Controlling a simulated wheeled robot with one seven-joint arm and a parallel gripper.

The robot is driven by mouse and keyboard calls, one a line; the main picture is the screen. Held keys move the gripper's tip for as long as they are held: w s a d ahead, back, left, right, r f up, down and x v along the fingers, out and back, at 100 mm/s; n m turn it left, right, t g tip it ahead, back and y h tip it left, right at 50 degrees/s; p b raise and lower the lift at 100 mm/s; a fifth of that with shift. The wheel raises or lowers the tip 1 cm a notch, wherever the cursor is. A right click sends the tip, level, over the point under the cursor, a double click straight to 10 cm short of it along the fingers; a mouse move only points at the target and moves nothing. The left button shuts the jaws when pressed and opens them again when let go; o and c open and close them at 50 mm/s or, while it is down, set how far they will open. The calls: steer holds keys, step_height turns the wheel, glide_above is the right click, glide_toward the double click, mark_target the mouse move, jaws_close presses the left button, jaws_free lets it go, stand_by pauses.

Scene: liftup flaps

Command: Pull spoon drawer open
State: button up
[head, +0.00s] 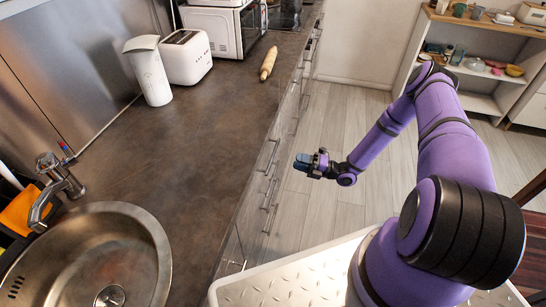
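The drawer fronts (252,203) run along the right side of the counter, seen at a steep angle from above. Several thin metal bar handles (272,156) stick out from them. All the fronts look flush, and I cannot tell which one is the spoon drawer; no spoon is in view. My gripper (301,162) is over the floor, just right of the handles, with its bluish fingertips pointing left toward the fronts. It appears apart from the handles. It is too small to tell whether its fingers are open or shut.
Open shelves (480,78) stand at the back right. Clear floor (345,115) lies between.

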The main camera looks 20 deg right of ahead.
mark_target(273, 155)
steer(key=shift+m+t+h, duration=0.3)
steer(key=shift+m+t, duration=0.3)
steer(key=shift+m, duration=0.2)
steer(key=x, duration=0.3)
steer(key=f+x, duration=0.1)
steer(key=x, duration=0.6)
steer(key=shift+w+a+f, duration=0.15)
steer(key=shift+a+f, duration=0.1)
steer(key=shift+a, duration=0.1)
jaws_close()
